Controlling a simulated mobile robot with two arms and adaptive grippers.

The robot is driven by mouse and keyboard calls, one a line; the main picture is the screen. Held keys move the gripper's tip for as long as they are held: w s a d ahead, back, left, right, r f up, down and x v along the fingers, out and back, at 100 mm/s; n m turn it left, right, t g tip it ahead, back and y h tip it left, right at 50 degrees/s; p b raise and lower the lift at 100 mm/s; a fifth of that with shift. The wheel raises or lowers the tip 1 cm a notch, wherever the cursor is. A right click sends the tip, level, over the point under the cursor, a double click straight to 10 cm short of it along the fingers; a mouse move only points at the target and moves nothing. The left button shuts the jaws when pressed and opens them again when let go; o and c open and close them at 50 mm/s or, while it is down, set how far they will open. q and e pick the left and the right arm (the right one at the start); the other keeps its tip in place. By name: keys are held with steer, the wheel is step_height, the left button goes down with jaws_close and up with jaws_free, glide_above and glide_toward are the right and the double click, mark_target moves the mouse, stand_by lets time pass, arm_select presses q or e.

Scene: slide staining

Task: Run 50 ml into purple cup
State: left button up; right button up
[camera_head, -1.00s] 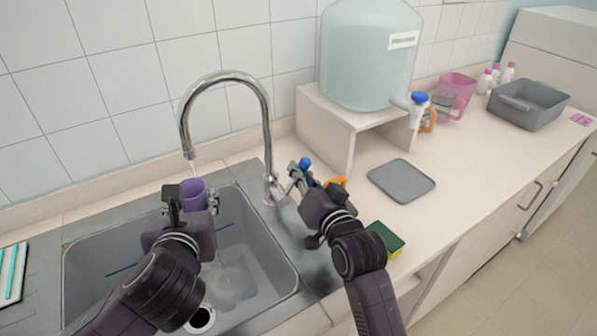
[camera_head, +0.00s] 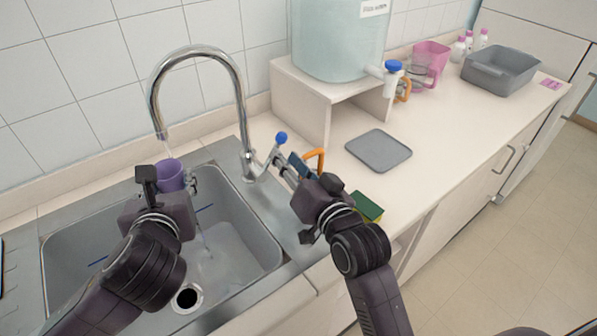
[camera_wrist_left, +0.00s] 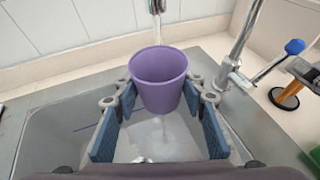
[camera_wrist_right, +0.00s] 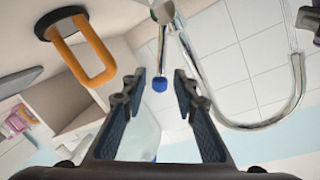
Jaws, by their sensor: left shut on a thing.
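My left gripper (camera_wrist_left: 162,108) is shut on the purple cup (camera_wrist_left: 158,75), which it holds upright above the sink (camera_head: 265,235). The cup also shows in the head view (camera_head: 170,175). The chrome faucet (camera_head: 240,100) has its spout over the cup, and a thin stream (camera_wrist_left: 157,32) falls from it toward the cup. The water level inside is not clear. The faucet lever (camera_wrist_right: 161,45) ends in a blue knob (camera_wrist_right: 160,85). My right gripper (camera_wrist_right: 158,85) is open beside the lever, with the knob between its fingers in the wrist picture; contact is not visible.
An orange-handled item (camera_head: 315,158) stands just right of the lever. A green-yellow sponge (camera_head: 367,207) lies by my right arm. A grey tray (camera_head: 379,150), a large water tank (camera_head: 335,40) on a stand, a pink jug (camera_head: 431,55) and a grey bin (camera_head: 500,68) are further right.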

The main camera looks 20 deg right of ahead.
steer(key=v, duration=0.6)
arm_select(q)
steer(key=shift+c, duration=0.3)
steer(key=w, duration=0.6)
steer(key=shift+w, duration=0.4)
steer(key=shift+a, duration=0.1)
steer(key=s, duration=0.7)
steer(key=shift+w, duration=0.1)
